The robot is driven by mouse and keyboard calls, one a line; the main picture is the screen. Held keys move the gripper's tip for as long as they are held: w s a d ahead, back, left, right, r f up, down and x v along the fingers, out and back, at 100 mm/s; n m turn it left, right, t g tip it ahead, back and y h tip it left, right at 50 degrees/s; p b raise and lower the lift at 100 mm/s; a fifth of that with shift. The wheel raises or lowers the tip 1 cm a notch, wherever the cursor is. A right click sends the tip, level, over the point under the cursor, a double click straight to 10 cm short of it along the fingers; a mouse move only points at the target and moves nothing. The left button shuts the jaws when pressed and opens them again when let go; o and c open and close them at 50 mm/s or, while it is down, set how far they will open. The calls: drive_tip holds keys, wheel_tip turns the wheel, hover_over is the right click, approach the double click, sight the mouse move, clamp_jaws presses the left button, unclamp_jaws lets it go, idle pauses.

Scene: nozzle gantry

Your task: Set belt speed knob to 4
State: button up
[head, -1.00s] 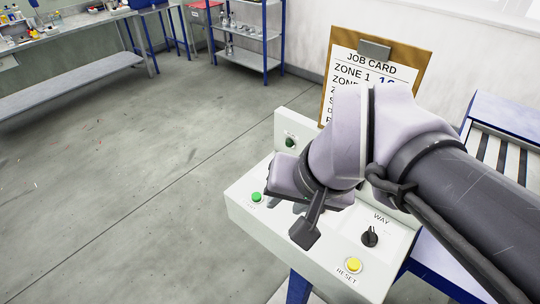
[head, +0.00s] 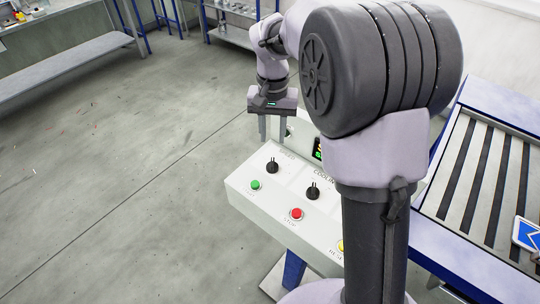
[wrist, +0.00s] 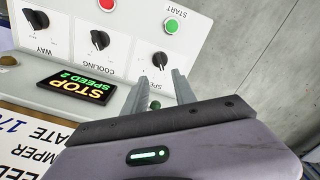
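The belt speed knob (head: 272,167), black and labelled SPEED, sits at the left of the white console's (head: 243,196) sloped face. It also shows in the wrist view (wrist: 160,61), where the picture is upside down. The number its pointer marks is too small to read. The display (wrist: 76,87) reads "STOP" and "SPEED 2"; my arm partly hides it in the head view. My gripper (head: 273,138) is open and empty, fingers pointing down, behind the speed knob near the console's upright back panel. In the wrist view its fingers (wrist: 159,80) are apart and do not touch the knob.
The cooling knob (head: 313,191) is right of the speed knob. A green start button (head: 256,185) and a red stop button (head: 296,214) lie in front. A way knob (wrist: 36,19) shows in the wrist view. A roller conveyor (head: 480,180) stands right; open floor lies left.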

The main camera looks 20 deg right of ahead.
sight(272, 162)
wheel_tip(272, 162, down, 10)
drive_tip(key=b, duration=0.2)
drive_tip(key=shift+b, duration=0.3)
drive_tip(key=shift+c, duration=0.4)
